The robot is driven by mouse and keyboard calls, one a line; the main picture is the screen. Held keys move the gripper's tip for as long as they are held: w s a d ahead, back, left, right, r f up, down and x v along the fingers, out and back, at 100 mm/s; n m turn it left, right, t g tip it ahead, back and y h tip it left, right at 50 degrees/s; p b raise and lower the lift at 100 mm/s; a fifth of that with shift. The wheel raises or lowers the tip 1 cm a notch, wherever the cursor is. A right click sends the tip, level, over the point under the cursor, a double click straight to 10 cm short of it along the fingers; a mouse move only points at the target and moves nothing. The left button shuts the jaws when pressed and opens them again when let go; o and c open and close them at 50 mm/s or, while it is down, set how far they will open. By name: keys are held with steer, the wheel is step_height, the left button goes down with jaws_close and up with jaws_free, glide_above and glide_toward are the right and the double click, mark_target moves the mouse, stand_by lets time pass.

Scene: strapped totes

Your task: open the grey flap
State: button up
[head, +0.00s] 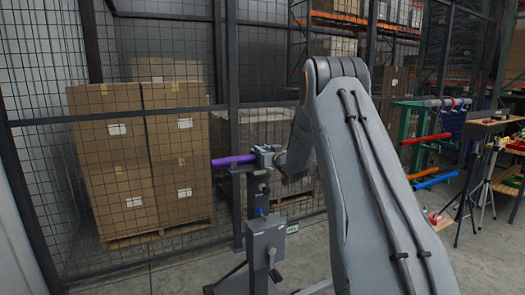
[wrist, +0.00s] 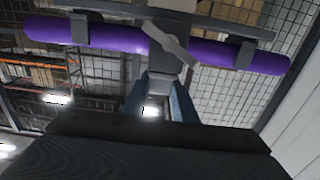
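No part is clearly recognisable as the grey flap. A small grey slanted piece (wrist: 172,45) lies across a dark upright in the wrist view and may belong to it. A purple bar (wrist: 95,35) runs behind this piece, held by dark brackets; it also shows in the head view (head: 234,160). My gripper (wrist: 160,84) has its two bluish fingers apart, with their tips at a grey block on the dark upright. I cannot tell whether they touch or grip it. In the head view my gripper (head: 268,156) is small, at the bar's right end, partly hidden by my arm.
A grey box on a stand (head: 266,242) is below my gripper. A wire mesh fence (head: 120,110) stands behind, with stacked cartons (head: 115,165) on a pallet beyond. A green rack with coloured bars (head: 425,140) and a workbench (head: 490,126) are at right.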

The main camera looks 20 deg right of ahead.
jaws_close()
